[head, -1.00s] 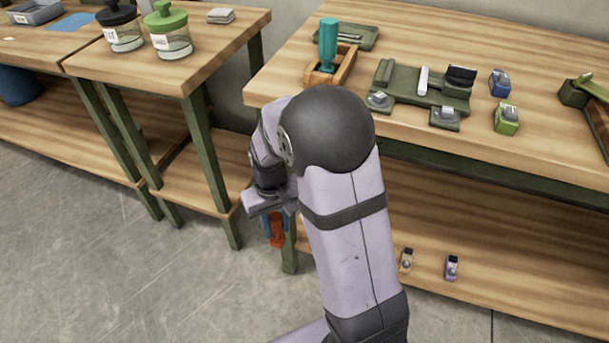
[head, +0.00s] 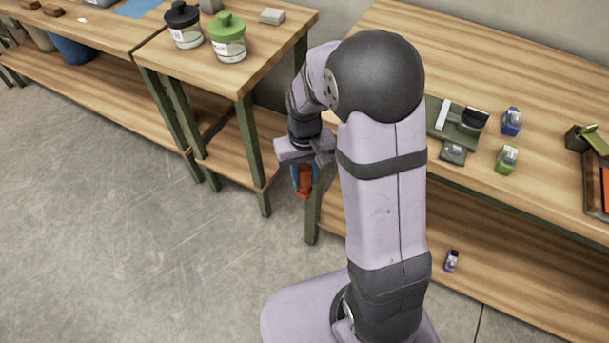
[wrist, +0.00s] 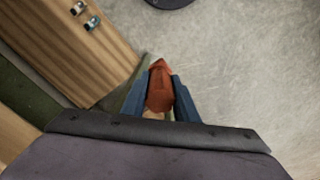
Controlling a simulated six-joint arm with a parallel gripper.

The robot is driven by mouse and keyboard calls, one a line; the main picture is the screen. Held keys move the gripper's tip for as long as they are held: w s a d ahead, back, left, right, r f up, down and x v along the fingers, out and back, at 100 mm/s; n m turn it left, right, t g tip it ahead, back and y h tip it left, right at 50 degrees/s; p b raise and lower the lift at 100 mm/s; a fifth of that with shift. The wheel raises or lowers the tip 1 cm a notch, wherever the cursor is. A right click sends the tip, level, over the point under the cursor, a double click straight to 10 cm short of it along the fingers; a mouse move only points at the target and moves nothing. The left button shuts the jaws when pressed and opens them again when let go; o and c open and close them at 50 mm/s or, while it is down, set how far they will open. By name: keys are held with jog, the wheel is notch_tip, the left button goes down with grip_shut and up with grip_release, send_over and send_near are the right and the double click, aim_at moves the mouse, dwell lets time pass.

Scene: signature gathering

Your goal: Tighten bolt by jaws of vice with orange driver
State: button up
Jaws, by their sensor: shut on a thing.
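My gripper (head: 305,160) is shut on the orange driver (head: 304,183), which points down beside the right bench's front leg, below the bench top. In the wrist view my gripper (wrist: 160,98) has its blue fingers on both sides of the orange driver (wrist: 160,84). A green plate fixture (head: 452,130) with a pale bar and a dark block lies on the right bench, partly hidden by my arm. A green block with a lever (head: 588,138) stands at the right edge. I cannot tell which of these is the vice, and no bolt is clear.
Blue (head: 511,121) and green (head: 507,158) small devices sit on the right bench (head: 545,185). A purple one (head: 452,261) is on its lower shelf. Black-lidded (head: 184,27) and green-lidded (head: 228,40) jars stand on the middle table. Floor (head: 130,260) at left is open.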

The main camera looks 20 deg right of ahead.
jog(key=d+r+m+p, duration=0.1)
jog(key=d+r+p, duration=0.2)
jog(key=r+p, duration=0.85)
jog(key=d+r+m+p, duration=0.1)
jog(key=d+r+p, duration=0.1)
jog(key=r+p, duration=1)
jog(key=s+d+r+m+p, duration=0.1)
jog(key=d+r+m, duration=0.1)
jog(key=d, duration=0.6)
jog(key=s+d+r+m+p, duration=0.1)
jog(key=d+r+m, duration=0.1)
jog(key=d, duration=0.7)
jog(key=shift+s+r, duration=0.4)
jog(key=shift+r, duration=0.05)
jog(key=shift+f, duration=0.15)
